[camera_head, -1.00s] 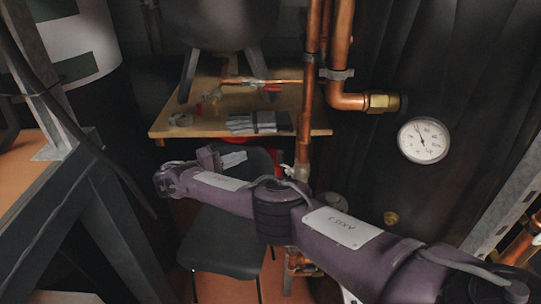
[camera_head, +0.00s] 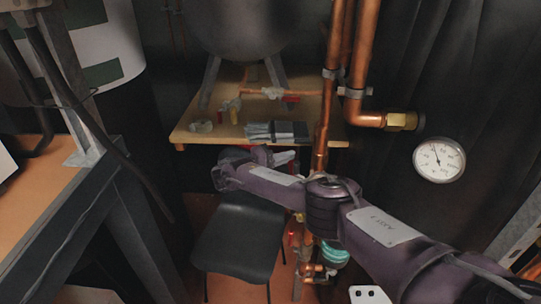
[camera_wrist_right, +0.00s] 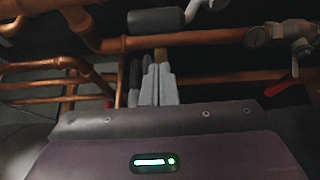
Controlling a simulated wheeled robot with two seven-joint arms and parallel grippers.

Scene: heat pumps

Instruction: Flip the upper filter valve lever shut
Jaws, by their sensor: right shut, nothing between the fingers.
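My right arm comes in from the lower right and bends in front of the copper pipes. The pale fingers of my right gripper (camera_head: 287,157) show just above its wrist; in the right wrist view the fingers (camera_wrist_right: 157,82) are together and empty. A teal filter body (camera_head: 335,254) sits on the pipework below the arm, partly covered by it. A small red part (camera_head: 291,235) shows left of it. In the right wrist view a valve (camera_wrist_right: 298,42) with a red lever (camera_wrist_right: 280,88) is at the right, apart from the fingers. I cannot tell which lever is the upper one. My left gripper is not in view.
Vertical copper pipes (camera_head: 330,110) stand behind the arm, with a gauge (camera_head: 439,160) to the right. A dark chair (camera_head: 238,240) stands below. A metal frame (camera_head: 130,200) is at left.

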